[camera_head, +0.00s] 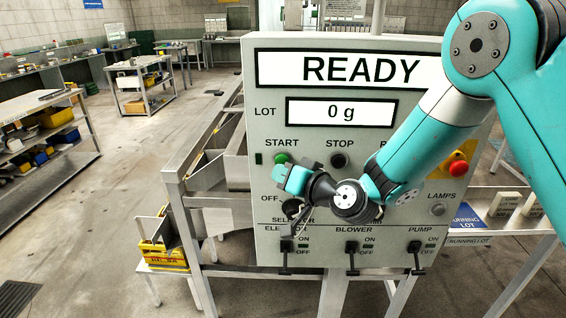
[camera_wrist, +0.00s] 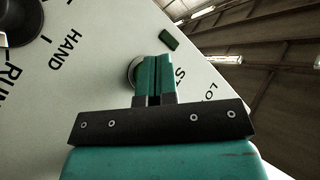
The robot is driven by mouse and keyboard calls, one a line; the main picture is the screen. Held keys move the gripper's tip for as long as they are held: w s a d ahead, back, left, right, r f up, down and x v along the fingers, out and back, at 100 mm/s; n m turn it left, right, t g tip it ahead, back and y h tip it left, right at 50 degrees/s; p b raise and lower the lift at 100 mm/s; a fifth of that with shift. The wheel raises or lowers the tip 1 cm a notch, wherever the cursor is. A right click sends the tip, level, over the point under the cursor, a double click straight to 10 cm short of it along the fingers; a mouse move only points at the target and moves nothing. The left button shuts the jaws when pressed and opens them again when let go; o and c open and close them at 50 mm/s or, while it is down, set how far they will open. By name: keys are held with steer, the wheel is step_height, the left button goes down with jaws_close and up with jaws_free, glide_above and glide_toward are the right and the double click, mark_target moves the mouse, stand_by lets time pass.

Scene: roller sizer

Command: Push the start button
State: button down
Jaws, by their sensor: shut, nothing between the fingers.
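The green start button (camera_head: 281,159) is under the START label on the grey control panel (camera_head: 262,105). My gripper (camera_head: 281,171) is just below it in the head view, its fingers pointing at the panel. In the wrist view my gripper (camera_wrist: 156,62) is shut and empty, with its two green fingers together. A grey button rim (camera_wrist: 132,73) shows at the left of the fingers, next to the partly covered START lettering; the rest of the button is hidden behind them. I cannot tell whether the fingertips touch the button.
The black STOP button (camera_head: 339,160) is to the right, and a red emergency knob (camera_head: 457,167) is farther right. The dark selector knob (camera_wrist: 22,18) is near the gripper. Several switch levers line the panel's lower edge, including the blower lever (camera_head: 352,258). The display reads READY.

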steer(key=shift+w, duration=0.15)
steer(key=shift+w, duration=0.3)
steer(key=shift+w, duration=0.5)
stand_by(0.6)
steer(key=shift+s, duration=0.1)
steer(key=shift+s+b, duration=0.6)
steer(key=shift+s, duration=0.25)
steer(key=s+b, duration=0.2)
steer(key=s, duration=0.3)
steer(key=shift+a, duration=0.1)
